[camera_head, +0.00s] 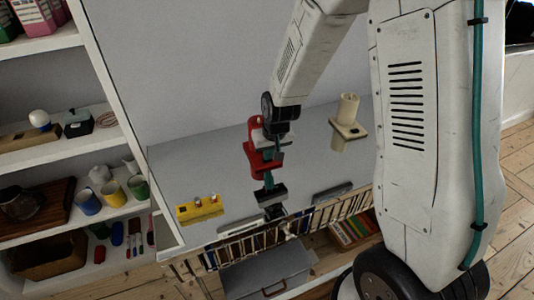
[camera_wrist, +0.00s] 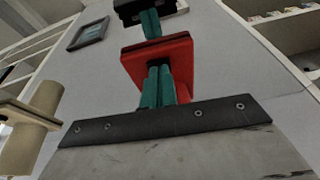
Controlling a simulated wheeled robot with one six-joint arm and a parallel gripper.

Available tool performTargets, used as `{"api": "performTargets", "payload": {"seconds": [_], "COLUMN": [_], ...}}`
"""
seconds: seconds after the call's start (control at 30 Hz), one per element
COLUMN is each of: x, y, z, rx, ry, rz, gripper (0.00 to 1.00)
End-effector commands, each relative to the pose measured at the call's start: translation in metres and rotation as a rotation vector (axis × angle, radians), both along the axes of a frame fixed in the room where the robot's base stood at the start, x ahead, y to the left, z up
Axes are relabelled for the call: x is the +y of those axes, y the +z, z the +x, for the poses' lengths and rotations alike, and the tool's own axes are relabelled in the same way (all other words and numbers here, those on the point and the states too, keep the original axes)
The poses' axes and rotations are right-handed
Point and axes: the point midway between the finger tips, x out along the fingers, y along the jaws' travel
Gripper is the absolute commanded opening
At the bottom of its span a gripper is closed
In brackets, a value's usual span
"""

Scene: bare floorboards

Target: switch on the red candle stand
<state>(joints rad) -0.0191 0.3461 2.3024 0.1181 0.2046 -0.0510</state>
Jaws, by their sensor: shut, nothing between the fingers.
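The red candle stand (camera_head: 252,158) stands on the grey top, partly hidden by my wrist and gripper. Its upright red part shows behind my wrist in the head view. In the wrist view its square red plate (camera_wrist: 185,60) is directly past my fingers. My gripper (camera_head: 269,178) is shut and empty, its teal fingers at the stand's near side. The fingers also show close together in the wrist view (camera_wrist: 157,86), overlapping the red plate; I cannot tell whether they touch it. Any switch on the stand cannot be made out.
A cream candle stand (camera_head: 348,122) stands to the right. A yellow block with small knobs (camera_head: 200,208) lies at the front left. White shelves with cups (camera_head: 112,190) are at the left. A slatted rack (camera_head: 290,226) runs along the front edge.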

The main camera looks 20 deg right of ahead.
Motion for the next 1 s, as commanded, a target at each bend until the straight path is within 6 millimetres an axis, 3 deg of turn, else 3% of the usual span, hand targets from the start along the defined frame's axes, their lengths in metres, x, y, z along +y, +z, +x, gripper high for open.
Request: {"api": "performTargets", "payload": {"seconds": [0.27,0.7,1.0], "x": [-0.002,-0.008,-0.008], "y": [0.018,0.107,0.134], "z": [0.001,-0.019,-0.028], "rx": [-0.005,-0.005,-0.001], "ry": [0.0,0.0,-0.001], "rz": [0.0,0.0,0.0], "gripper": [0.0,0.0,0.0]}}
